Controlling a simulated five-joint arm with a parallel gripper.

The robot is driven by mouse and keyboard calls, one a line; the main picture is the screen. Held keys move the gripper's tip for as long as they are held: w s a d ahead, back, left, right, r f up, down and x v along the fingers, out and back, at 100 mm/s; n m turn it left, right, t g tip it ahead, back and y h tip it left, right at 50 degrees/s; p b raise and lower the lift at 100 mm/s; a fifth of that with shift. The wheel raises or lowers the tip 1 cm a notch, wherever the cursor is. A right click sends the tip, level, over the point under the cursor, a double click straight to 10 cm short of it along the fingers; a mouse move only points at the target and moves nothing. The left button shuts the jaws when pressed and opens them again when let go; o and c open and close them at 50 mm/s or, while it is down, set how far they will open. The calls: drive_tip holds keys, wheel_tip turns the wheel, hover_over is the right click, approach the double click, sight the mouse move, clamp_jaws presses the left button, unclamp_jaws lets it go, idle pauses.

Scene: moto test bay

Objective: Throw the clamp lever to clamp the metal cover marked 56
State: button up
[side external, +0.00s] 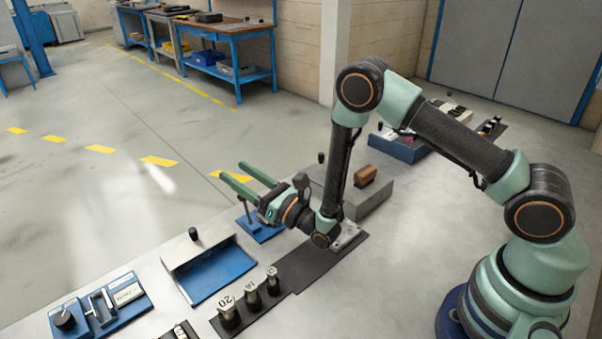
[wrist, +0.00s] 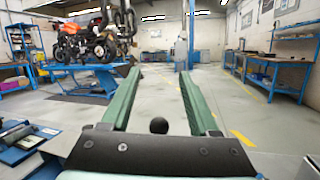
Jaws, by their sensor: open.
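My gripper (side external: 228,170) is open and empty, stretched out to the left above the bench's far edge. Its two green fingers also show in the wrist view (wrist: 160,72), with nothing held between them. A round black knob (wrist: 159,125) shows between the finger bases there; I cannot tell what it belongs to. No marking 56 is readable, so I cannot single out the cover or its clamp lever. A blue fixture (side external: 106,308) with a metal bracket and a black knob stands at the lower left. A small blue stand (side external: 262,232) is below my gripper.
Black holders with tags such as 20 (side external: 229,315) stand on a dark mat. A blue open tray (side external: 214,277) lies left of them. A grey block (side external: 370,197) carries a brown piece (side external: 365,176) beside my forearm. A motorcycle (wrist: 92,42) on a lift is far off.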

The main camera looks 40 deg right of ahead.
drive_tip(key=shift+r, duration=0.8)
